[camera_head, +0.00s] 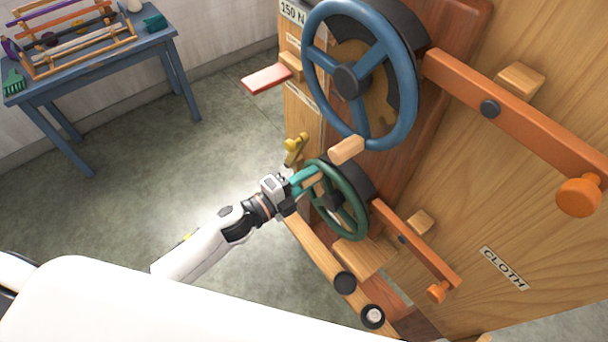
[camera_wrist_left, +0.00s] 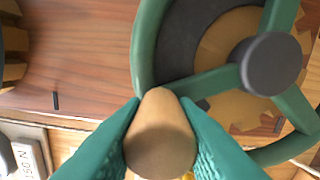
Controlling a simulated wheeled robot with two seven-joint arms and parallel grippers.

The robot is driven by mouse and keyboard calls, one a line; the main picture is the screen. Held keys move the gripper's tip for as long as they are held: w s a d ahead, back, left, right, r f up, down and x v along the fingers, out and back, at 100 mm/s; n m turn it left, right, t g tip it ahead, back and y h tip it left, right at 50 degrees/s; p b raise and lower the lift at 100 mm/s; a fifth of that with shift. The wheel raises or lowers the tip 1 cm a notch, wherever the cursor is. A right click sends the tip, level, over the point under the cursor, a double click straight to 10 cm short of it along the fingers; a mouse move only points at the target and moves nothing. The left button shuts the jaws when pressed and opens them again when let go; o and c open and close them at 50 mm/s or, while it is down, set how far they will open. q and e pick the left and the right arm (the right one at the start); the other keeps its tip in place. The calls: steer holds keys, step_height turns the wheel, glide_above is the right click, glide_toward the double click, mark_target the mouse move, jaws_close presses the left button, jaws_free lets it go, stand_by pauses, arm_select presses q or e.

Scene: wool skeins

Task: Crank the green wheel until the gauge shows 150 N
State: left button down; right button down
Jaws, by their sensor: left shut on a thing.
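The green wheel (camera_head: 346,181) is upright on the wooden machine, below the large blue wheel. Its rim and spokes fill the upper right of the left wrist view (camera_wrist_left: 148,50), around a dark hub. My left gripper (camera_head: 312,180) is at the wheel's upper left side. In the left wrist view its teal fingers (camera_wrist_left: 160,140) are shut on the wheel's tan wooden handle (camera_wrist_left: 160,122). I cannot make out a gauge pointer. My right gripper is not in view.
The blue wheel (camera_head: 408,100) with its own wooden handle (camera_head: 346,150) is just above my left gripper. Orange levers (camera_head: 510,105) (camera_head: 415,243) stick out at right. A yellow fitting (camera_head: 295,148) is close above my gripper. A blue table (camera_head: 150,50) stands far left; floor between is clear.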

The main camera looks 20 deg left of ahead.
arm_select(q)
steer(key=shift+s+d+r, duration=0.15)
steer(key=shift+d, duration=0.05)
stand_by(0.3)
steer(key=c, duration=1.1)
jaws_free()
steer(key=shift+c, duration=0.2)
steer(key=shift+s+a, duration=0.2)
steer(key=b+v, duration=0.3)
steer(key=v, duration=0.8)
steer(key=shift+s, duration=0.2)
steer(key=shift+a, duration=0.15)
